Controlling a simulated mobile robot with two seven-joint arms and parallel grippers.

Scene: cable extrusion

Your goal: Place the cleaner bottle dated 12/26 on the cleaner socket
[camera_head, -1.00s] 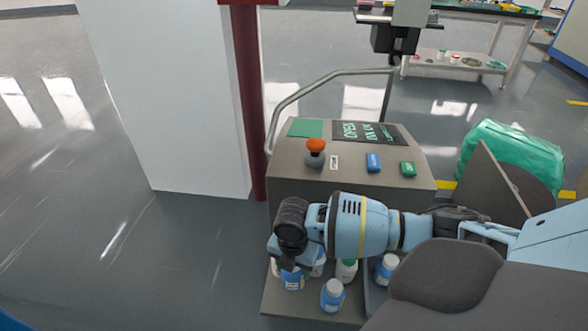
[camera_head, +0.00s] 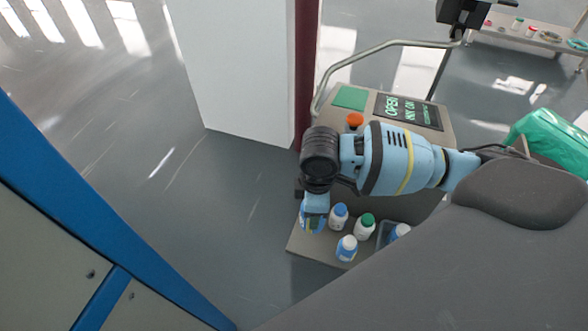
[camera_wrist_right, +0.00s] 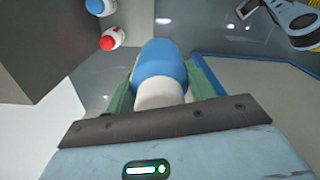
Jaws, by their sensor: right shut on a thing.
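My right gripper (camera_head: 312,226) reaches down at the left edge of the grey console's lower ledge (camera_head: 308,247). In the right wrist view it is shut on a bottle (camera_wrist_right: 160,78) with a blue part and a white part between the fingers. On the ledge stand a blue-capped bottle (camera_head: 339,214), a green-capped bottle (camera_head: 365,228) and a white bottle with a blue label (camera_head: 347,248). Another bottle (camera_head: 399,232) stands in a shallow tray to the right. No date is readable. I cannot pick out the cleaner socket. My left gripper is not in view.
The console has a green patch (camera_head: 350,97), a dark sign panel (camera_head: 408,110) and an orange knob (camera_head: 355,121), partly behind my arm. A white pillar (camera_head: 243,75) stands behind. A blue-edged cabinet (camera_head: 75,240) is at left. Floor between is clear.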

